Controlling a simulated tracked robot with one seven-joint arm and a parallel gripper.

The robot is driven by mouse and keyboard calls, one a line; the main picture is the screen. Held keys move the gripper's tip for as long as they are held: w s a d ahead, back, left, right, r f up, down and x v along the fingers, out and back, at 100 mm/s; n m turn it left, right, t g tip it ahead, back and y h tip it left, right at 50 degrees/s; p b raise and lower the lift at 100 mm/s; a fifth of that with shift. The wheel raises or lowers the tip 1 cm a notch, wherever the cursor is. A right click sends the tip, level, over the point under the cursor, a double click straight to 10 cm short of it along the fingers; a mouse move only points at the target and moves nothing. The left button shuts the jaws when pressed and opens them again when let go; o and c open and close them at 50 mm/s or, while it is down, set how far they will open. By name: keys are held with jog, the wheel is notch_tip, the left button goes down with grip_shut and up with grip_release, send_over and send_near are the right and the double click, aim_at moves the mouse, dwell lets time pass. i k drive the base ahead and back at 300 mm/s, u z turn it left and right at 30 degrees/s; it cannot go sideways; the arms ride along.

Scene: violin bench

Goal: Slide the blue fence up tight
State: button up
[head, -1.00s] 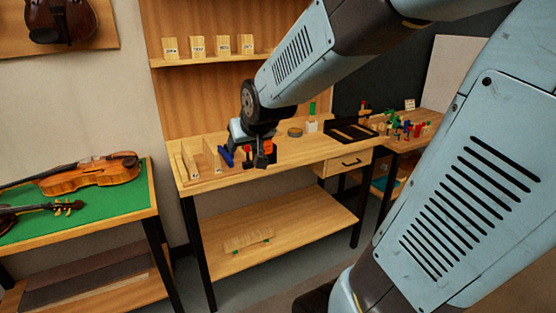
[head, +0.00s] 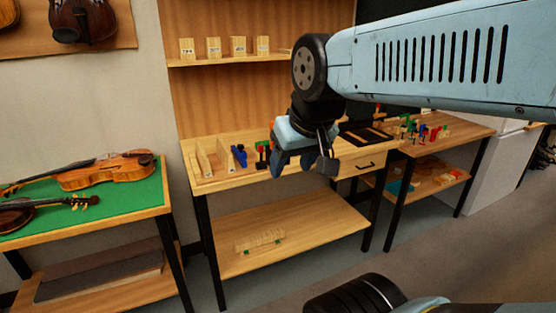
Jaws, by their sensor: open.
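The blue fence (head: 239,155) is a small blue piece on the left part of the wooden bench (head: 225,182), just right of two upright wooden boards (head: 205,160). Whether it touches the nearer board is too small to tell. My gripper (head: 305,165) is open and hangs at the bench's front edge, right of the fence and apart from it. Nothing shows between the jaws. The wrist hides part of the bench top behind it.
A red-and-black piece (head: 262,153) stands just right of the fence. A black tray (head: 362,133) lies farther right, and clamps (head: 425,131) crowd the side table. A shelf (head: 230,61) with labelled blocks is above. A green table (head: 130,195) with violins stands left.

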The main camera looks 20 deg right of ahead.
aim_at(241, 155)
jog(key=u, duration=0.05)
jog(key=k, duration=0.6)
jog(key=z, duration=0.5)
jog(key=i, duration=1.8)
jog(key=u, duration=0.45)
